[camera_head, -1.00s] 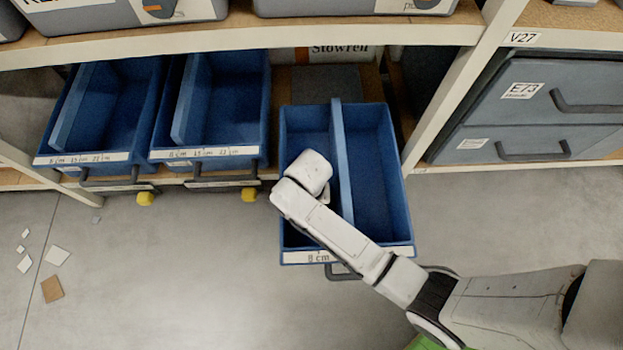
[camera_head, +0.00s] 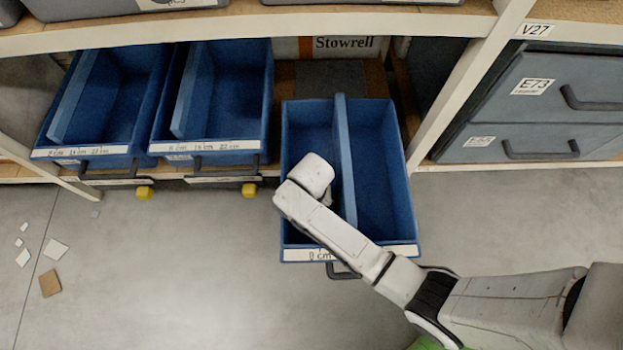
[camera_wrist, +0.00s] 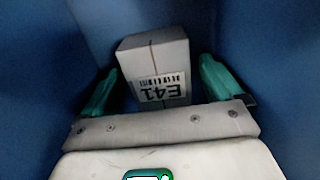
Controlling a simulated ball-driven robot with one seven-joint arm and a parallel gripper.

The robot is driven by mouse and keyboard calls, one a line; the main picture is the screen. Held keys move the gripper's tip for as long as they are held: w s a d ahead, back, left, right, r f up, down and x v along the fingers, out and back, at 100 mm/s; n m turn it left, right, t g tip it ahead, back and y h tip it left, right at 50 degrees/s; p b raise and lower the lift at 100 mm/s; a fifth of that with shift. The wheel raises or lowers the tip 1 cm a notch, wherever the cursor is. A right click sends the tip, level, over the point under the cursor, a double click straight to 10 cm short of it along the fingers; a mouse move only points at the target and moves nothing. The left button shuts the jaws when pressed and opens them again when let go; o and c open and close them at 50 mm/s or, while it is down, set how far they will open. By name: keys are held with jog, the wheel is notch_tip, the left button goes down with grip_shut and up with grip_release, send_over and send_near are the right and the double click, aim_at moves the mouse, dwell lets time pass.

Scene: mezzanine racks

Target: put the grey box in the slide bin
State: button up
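The grey box (camera_wrist: 153,52), with a white label reading E41, lies inside blue walls in the wrist view. My gripper (camera_wrist: 161,66) has its teal fingers spread, one on each side of the box. A gap shows between the box and the right finger; contact on the left is unclear. In the head view, a blue slide bin (camera_head: 385,190) is pulled out from the shelf, with a divider down its length. My arm reaches into its left compartment. The gripper fingers and the box are hidden there behind my arm.
Two more blue bins, a left one (camera_head: 103,105) and a middle one (camera_head: 225,100), sit on the same shelf. A shelf board (camera_head: 250,30) runs above them. Grey drawers (camera_head: 535,115) stand at the right beyond a post. The floor in front is mostly clear, with a few scraps.

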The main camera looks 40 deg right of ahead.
jog(key=shift+r, duration=0.1)
notch_tip(320, 180, up, 12)
jog(key=p, duration=0.5)
jog(key=shift+r+p, duration=0.1)
jog(key=shift+p, duration=0.2)
